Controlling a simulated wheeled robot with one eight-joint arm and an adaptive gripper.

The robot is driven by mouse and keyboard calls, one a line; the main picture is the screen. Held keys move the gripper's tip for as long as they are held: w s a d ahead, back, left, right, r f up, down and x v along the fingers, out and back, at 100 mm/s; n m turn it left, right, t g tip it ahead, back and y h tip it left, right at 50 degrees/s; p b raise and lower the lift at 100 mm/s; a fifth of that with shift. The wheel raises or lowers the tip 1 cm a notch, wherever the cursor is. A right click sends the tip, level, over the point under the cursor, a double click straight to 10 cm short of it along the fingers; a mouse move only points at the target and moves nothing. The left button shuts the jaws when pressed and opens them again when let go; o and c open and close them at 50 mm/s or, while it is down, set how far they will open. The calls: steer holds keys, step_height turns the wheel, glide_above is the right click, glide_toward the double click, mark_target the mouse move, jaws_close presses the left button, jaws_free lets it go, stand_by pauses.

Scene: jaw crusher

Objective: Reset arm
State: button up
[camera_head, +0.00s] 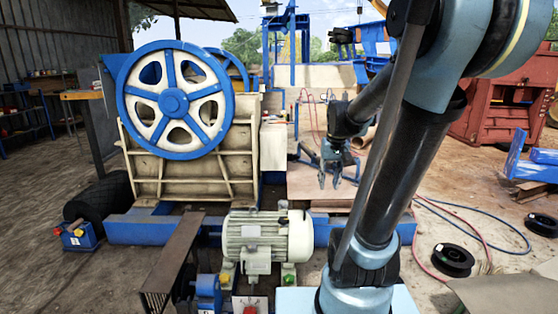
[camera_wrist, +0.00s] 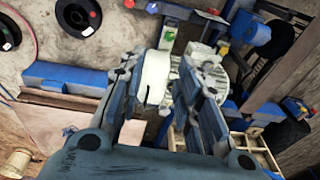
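My gripper (camera_head: 330,180) hangs at the end of my blue-grey arm in the head view, fingers pointing down, in front of a pale brown panel. It stands to the right of the jaw crusher (camera_head: 190,165) and beyond the electric motor (camera_head: 268,240). Its two fingers are apart, with nothing seen held between them. In the wrist view my gripper (camera_wrist: 178,62) also shows with its fingers spread.
The crusher has a large blue-and-white flywheel (camera_head: 174,100). A belt guard (camera_head: 175,255) and small control box (camera_head: 250,305) are near the motor. Black spools (camera_head: 453,260) and hoses (camera_head: 490,225) lie on the ground at right. A red machine (camera_head: 500,105) stands behind.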

steer(key=s+f, duration=0.4)
steer(key=s, duration=0.4)
steer(key=s+d+f, duration=0.1)
steer(key=s+f, duration=0.3)
steer(key=s, duration=0.5)
steer(key=shift+d+f+t+h, duration=0.15)
steer(key=shift+d+t+h, duration=0.15)
steer(key=shift+t, duration=0.1)
steer(key=shift+s, duration=0.1)
steer(key=shift+w+f, duration=0.2)
steer(key=shift+w, duration=0.25)
stand_by(1.1)
